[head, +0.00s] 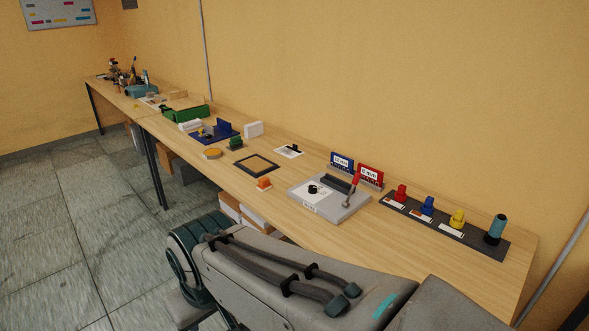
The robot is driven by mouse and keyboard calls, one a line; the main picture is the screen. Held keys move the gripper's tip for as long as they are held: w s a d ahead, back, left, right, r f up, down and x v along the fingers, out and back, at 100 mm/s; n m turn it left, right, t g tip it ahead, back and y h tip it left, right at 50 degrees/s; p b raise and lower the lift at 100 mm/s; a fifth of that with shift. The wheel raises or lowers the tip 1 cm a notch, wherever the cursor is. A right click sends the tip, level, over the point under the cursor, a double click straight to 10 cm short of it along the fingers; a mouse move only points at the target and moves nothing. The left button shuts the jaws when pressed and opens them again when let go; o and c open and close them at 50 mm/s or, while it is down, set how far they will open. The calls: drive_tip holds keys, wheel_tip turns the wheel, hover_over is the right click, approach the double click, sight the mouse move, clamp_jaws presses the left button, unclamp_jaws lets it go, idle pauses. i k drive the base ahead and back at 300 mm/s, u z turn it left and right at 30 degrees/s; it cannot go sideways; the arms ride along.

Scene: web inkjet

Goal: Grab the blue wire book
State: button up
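The blue wire book (342,163) looks like a small upright blue piece with a white label on its front. It stands near the back edge of the long wooden table, close to the wall. A similar red piece (370,176) with a white label stands just to its right. Both have dark, comb-like lower edges. My gripper is not in view; only a grey part of my own arm shows in the foreground, well in front of the blue wire book.
A grey press (331,206) with a red-handled lever stands in front of the blue book. Cardboard boxes sit underneath.

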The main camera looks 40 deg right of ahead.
sight(341, 162)
drive_tip(key=u, duration=0.1)
drive_tip(key=i, duration=2.5)
drive_tip(key=z, duration=1.3)
drive_tip(key=i, duration=0.85)
drive_tip(key=z, duration=1.2)
drive_tip(key=i, duration=0.25)
drive_tip(key=z, duration=0.1)
